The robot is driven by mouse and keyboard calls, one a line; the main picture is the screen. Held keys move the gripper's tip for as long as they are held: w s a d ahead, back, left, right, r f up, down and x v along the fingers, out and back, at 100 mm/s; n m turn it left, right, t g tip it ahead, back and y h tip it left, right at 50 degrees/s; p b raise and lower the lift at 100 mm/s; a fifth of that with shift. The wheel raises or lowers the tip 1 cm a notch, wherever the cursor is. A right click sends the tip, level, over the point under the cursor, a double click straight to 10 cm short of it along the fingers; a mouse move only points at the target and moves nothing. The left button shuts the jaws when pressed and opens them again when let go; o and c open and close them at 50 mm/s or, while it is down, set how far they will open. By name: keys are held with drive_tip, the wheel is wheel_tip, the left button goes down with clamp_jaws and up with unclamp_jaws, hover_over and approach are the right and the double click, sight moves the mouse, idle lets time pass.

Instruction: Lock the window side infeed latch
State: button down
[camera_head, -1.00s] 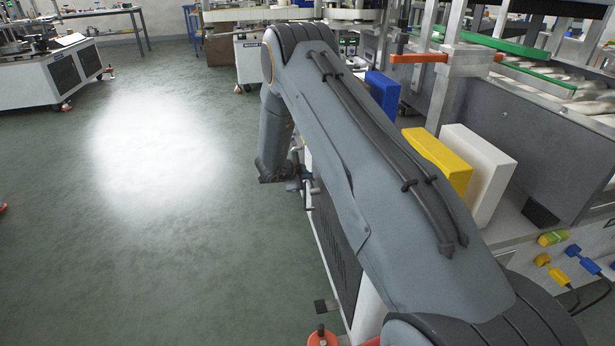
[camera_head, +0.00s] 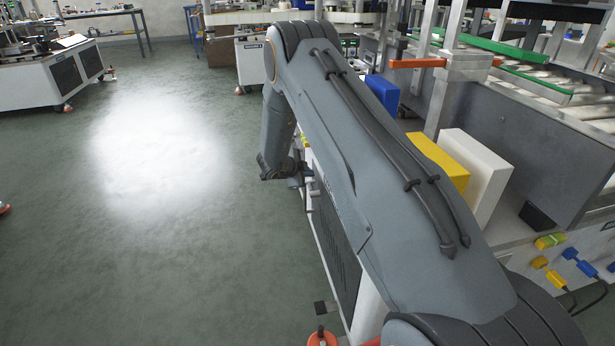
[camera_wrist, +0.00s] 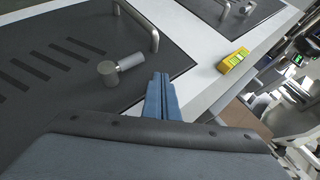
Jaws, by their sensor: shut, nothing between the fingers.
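In the wrist view, a grey latch with a round pivot and a short cylindrical lever (camera_wrist: 124,67) sits on a dark panel. The lever points to the upper right across the panel, towards its edge. My gripper (camera_wrist: 161,78) has its blue-grey fingers shut together with nothing between them. Its tips appear just right of and below the lever's end; I cannot tell whether they touch it. In the head view my arm hides most of this area, and the latch cannot be made out clearly.
A metal bar handle (camera_wrist: 154,36) stands up from the panel beyond the lever. A yellow-green block (camera_wrist: 233,62) is on the white frame to the right. In the head view, a yellow box (camera_head: 440,160) and white box (camera_head: 482,172) stand beside my arm. Open floor lies left.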

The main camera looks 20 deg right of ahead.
drive_tip(key=a+r+p, duration=0.1)
drive_tip(key=a+r, duration=0.4)
drive_tip(key=r, duration=0.4)
drive_tip(key=shift+w+a+r, duration=0.15)
drive_tip(key=shift+w+r, duration=0.15)
drive_tip(key=shift+r, duration=0.1)
